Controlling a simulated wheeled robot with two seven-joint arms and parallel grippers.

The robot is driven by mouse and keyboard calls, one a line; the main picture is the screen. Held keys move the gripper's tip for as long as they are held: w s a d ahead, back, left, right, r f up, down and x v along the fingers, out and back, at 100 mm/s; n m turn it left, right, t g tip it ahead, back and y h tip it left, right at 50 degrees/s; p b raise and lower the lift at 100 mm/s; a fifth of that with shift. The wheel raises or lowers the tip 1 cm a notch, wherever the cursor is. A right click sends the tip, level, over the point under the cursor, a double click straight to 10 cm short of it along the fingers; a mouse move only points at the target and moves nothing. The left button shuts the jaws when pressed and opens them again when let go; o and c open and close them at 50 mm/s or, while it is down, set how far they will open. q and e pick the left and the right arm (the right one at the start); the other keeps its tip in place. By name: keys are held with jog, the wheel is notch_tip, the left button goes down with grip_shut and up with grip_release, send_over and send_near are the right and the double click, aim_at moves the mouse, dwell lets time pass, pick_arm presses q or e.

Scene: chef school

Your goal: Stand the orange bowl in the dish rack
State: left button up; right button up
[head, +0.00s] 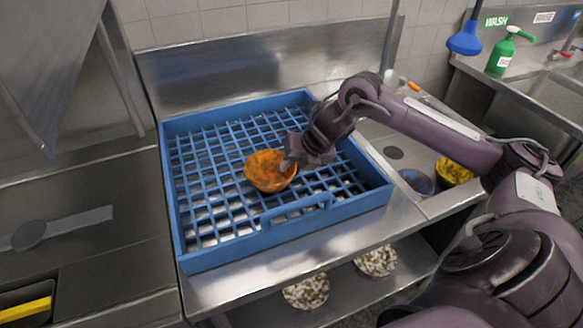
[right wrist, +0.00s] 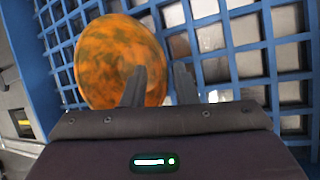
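The orange bowl (head: 268,172), mottled orange and brown, sits in the blue dish rack (head: 176,215), on the grid floor near its middle. My right gripper (head: 287,163) reaches in from the right and is at the bowl's right edge. In the right wrist view, the bowl (right wrist: 112,55) fills the upper left. The fingers of the right gripper (right wrist: 160,80) are apart, one in front of the bowl and the other just right of its edge. Contact with the rim cannot be told. My left gripper is not in view.
The rack has raised blue walls and a front handle (head: 297,208). It stands on a steel counter (head: 300,247). To the right are a dark blue bowl (head: 417,181) and a yellow item (head: 452,171). A blue plunger-like tool (head: 466,40) hangs at upper right.

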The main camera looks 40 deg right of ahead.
jog(key=b+v, duration=0.2)
jog(key=v, duration=0.8)
jog(key=shift+r, duration=0.2)
jog(key=shift+s, duration=0.1)
